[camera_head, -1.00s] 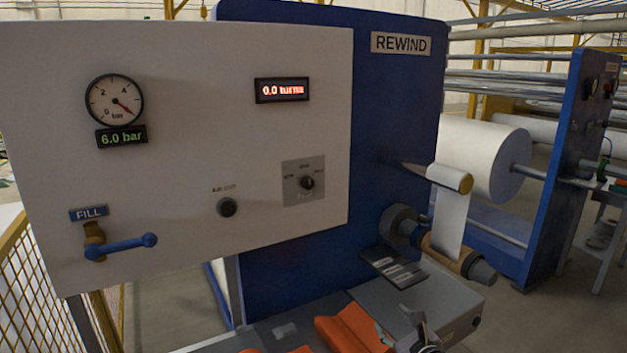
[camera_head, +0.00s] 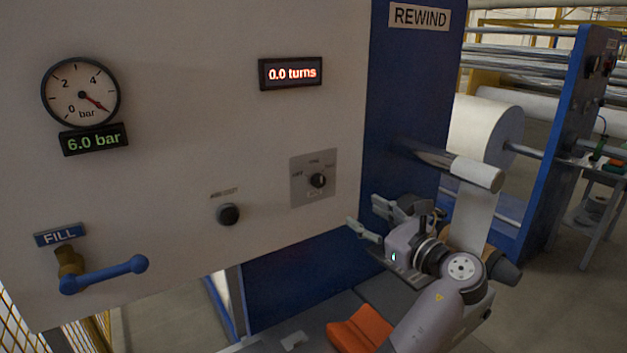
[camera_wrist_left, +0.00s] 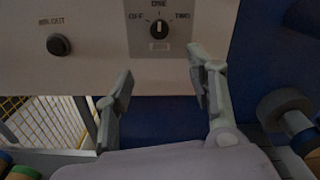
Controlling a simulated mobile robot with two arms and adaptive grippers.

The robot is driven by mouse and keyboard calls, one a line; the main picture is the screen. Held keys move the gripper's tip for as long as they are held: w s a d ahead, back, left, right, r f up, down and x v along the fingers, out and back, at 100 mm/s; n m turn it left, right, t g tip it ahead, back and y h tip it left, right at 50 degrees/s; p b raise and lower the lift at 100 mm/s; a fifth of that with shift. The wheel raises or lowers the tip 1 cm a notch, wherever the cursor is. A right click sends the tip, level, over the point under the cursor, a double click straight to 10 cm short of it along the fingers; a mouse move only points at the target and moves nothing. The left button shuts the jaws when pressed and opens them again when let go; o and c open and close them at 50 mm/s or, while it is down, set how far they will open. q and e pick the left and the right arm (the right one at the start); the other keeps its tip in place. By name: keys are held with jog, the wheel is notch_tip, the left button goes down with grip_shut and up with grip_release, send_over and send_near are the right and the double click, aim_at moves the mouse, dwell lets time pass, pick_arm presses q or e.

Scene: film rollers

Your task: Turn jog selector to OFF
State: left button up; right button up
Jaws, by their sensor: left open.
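The jog selector (camera_head: 317,181) is a round black knob on a grey square plate (camera_head: 300,192) on the white panel. In the left wrist view the knob (camera_wrist_left: 159,28) has a light pointer mark that stands about upright, towards the middle label. OFF is to its left and TWO to its right. My left gripper (camera_head: 364,216) is open and empty, below and right of the plate in the head view. In the left wrist view its two fingers (camera_wrist_left: 160,82) are spread below the knob, apart from it. My right gripper is not in view.
A black button (camera_head: 228,214) sits left of the selector. A blue FILL lever (camera_head: 105,274), a gauge (camera_head: 81,92) and a turns display (camera_head: 291,73) are on the panel (camera_head: 190,130). A roller with film (camera_head: 474,205) and an orange block (camera_head: 362,331) are near my arm.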

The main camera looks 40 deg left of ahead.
pick_arm(q)
jog(key=p, duration=0.3)
send_near(322, 184)
jog(key=p+x, duration=0.1)
jog(key=x, duration=0.2)
jog(key=p+x, duration=0.1)
jog(key=x, duration=0.3)
jog(key=shift+a+r, duration=0.2)
jog(key=shift+a, duration=0.1)
jog(key=shift+w+a+f, duration=0.1)
jog(key=shift+w+a, duration=0.15)
jog(key=shift+a, duration=0.35)
jog(key=shift+w+a, duration=0.1)
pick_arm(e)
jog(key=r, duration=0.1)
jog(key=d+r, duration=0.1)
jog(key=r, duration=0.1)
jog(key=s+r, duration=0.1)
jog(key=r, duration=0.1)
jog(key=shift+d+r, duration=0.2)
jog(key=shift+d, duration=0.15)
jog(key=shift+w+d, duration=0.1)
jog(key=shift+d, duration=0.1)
pick_arm(q)
jog(key=shift+c, duration=0.8)
jog(key=c, duration=1)
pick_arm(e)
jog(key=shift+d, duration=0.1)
